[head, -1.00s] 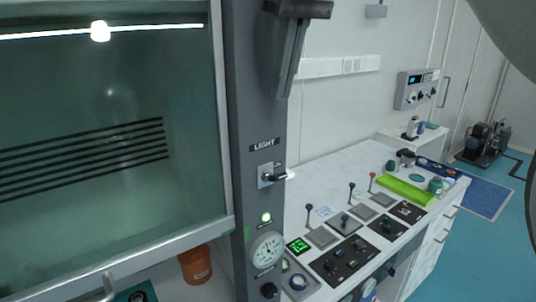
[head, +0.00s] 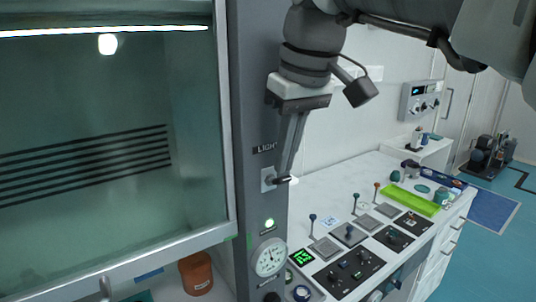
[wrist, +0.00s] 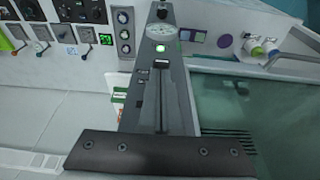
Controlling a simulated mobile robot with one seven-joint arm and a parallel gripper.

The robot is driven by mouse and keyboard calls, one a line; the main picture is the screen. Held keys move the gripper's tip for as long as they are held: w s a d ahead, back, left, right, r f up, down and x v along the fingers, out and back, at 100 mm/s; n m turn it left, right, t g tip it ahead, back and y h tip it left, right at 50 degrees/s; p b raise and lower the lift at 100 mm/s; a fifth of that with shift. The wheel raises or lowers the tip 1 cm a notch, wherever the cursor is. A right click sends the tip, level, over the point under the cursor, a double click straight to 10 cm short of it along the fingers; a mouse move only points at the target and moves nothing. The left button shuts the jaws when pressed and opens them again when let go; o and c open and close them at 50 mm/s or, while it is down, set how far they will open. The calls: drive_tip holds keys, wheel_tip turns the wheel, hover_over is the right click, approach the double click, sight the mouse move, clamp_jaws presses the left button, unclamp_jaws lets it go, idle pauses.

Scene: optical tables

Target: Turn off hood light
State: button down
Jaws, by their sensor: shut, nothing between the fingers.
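The light switch (head: 268,180) is a pale plate with a dark lever sticking out to the right, on the grey hood post. The LIGHT label (head: 265,148) above it is partly covered by my gripper. My gripper (head: 284,174) is shut and empty, pointing down with its fingertips at the lever; I cannot tell whether they touch. In the wrist view, my gripper (wrist: 162,72) reaches along the post, and its tips hide the switch area. The hood light (head: 110,31) is a bright white strip at the top of the hood, and it is lit.
Below the switch are a green indicator (head: 269,223) and a round gauge (head: 269,257). The glass sash (head: 110,130) is on the left. The white bench (head: 345,195) on the right holds several levers, panels and a green tray (head: 410,200).

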drive_tip(key=shift+f, duration=0.1)
drive_tip(key=shift+s+d+t+b, duration=0.15)
drive_tip(key=shift+t+b, duration=0.15)
drive_tip(key=shift+b, duration=0.4)
drive_tip(key=shift+s+f+t+y+b, duration=0.1)
drive_tip(key=shift+f+t+y+b, duration=0.2)
drive_tip(key=shift+b, duration=0.5)
drive_tip(key=t+y+b, duration=0.1)
drive_tip(key=t+b, duration=0.1)
drive_tip(key=b, duration=0.3)
drive_tip(key=s+d+f+t+y+b, duration=0.1)
drive_tip(key=b, duration=0.4)
drive_tip(key=s+f+t+y+b, duration=0.1)
drive_tip(key=t+y+b, duration=0.1)
drive_tip(key=b, duration=0.3)
drive_tip(key=shift+d+f+t, duration=0.2)
drive_tip(key=shift+t, duration=0.1)
